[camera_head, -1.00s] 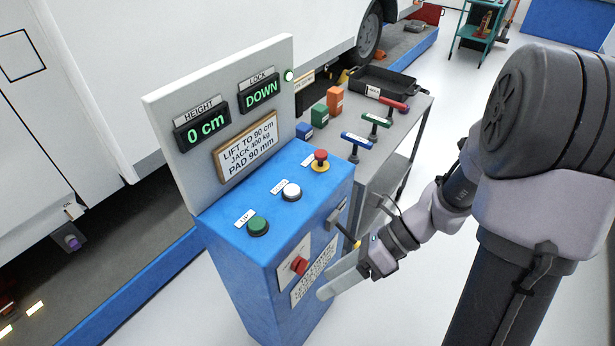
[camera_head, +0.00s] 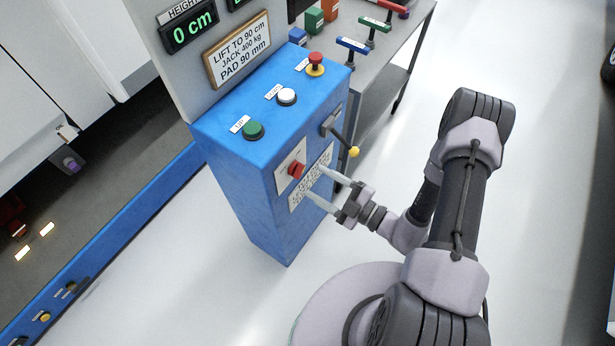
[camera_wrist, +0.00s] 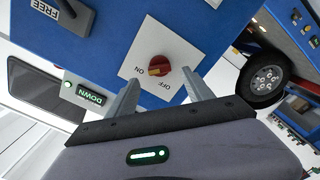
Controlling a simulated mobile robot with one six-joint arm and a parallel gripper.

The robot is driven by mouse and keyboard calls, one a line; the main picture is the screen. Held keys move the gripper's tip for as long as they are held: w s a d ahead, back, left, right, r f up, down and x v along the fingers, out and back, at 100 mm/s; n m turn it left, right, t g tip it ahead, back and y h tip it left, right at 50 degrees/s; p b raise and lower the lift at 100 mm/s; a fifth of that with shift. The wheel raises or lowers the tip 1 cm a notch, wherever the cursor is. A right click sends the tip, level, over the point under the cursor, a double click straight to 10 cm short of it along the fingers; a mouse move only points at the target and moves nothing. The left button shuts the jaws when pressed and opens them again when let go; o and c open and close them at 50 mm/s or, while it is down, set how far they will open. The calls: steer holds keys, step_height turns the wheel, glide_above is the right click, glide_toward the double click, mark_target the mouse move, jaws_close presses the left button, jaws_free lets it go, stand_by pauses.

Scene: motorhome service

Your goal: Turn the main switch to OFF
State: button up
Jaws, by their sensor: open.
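The main switch is a red rotary knob (camera_head: 296,170) on a white plate on the side of the blue control console (camera_head: 262,222). In the wrist view the red knob (camera_wrist: 158,66) has a yellow mark, and the plate reads ON and OFF. The mark lies on the left side of the knob, nearer the word ON. My gripper (camera_head: 325,185) is open in front of the console side, close to the switch. In the wrist view its two fingers (camera_wrist: 160,95) stand apart, with the knob beyond and between their tips. No contact with the knob shows.
A lever with a yellow ball end (camera_head: 353,151) sticks out beside the switch. The console top carries a green button (camera_head: 253,130), a white button (camera_head: 287,97) and a red mushroom button (camera_head: 315,60). A grey cart (camera_head: 385,80) stands behind. Open floor lies right.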

mark_target(302, 173)
steer(key=x, duration=0.4)
steer(key=shift+w+a, duration=0.2)
steer(key=shift+c, duration=0.4)
jaws_close()
